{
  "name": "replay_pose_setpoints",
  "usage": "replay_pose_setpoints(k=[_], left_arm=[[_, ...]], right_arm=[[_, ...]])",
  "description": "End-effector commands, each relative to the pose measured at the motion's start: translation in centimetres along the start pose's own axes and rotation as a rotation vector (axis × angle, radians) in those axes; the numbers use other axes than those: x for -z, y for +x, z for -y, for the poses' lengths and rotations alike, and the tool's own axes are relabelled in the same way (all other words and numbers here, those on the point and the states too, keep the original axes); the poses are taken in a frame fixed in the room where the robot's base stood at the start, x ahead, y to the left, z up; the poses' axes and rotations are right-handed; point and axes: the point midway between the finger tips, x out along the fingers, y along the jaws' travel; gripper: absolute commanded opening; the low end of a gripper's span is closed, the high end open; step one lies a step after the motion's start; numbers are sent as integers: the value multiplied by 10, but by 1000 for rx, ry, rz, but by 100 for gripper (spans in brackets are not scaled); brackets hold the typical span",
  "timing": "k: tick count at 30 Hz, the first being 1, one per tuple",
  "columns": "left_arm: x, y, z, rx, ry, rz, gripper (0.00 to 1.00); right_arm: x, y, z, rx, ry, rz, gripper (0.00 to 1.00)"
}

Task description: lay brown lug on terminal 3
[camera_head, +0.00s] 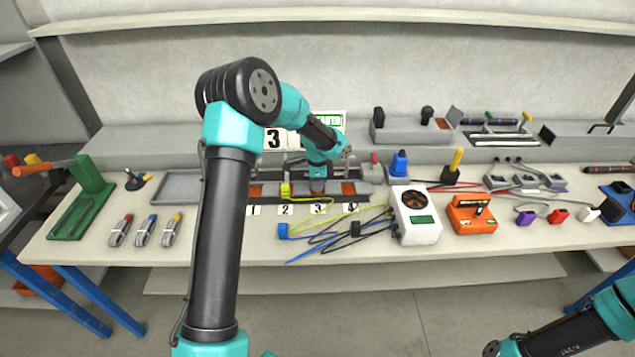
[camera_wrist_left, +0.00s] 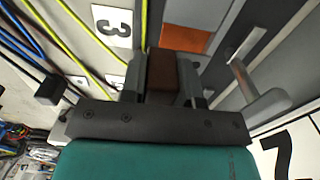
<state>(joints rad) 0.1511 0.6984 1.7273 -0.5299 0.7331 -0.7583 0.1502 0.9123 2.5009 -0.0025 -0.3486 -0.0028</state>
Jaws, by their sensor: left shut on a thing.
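My left gripper (camera_head: 318,178) is low over the grey terminal strip, above the label 3 (camera_head: 319,208) in the head view. It is shut on the brown lug (camera_wrist_left: 163,72), a small brown block between its fingers in the left wrist view. An orange pad (camera_wrist_left: 187,40) shows just beyond the lug, in line with the label 3 (camera_wrist_left: 112,27), likely terminal 3. I cannot tell whether the lug touches it. A yellow lug (camera_head: 285,190) stands at terminal 2. My right arm is at the lower right; its gripper does not show.
Yellow, blue and black leads (camera_head: 335,233) lie in front of the strip. A white box with a fan (camera_head: 416,212) and an orange device (camera_head: 471,214) stand to the right. A grey tray (camera_head: 178,186) is at the left. A number board (camera_head: 330,122) stands behind.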

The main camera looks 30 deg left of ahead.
Motion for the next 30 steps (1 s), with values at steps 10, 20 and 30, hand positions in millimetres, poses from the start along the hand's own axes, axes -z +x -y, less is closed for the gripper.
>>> replay_pose_setpoints(k=[10,20,30], left_arm=[[0,0,0,0,0,0,7],[0,3,0,0,0,0,7],[0,9,0,0,-1,0,7]], right_arm=[[0,0,0,0,0,0,59],[0,0,0,0,0,0,59],[0,0,0,0,0,0,59]])
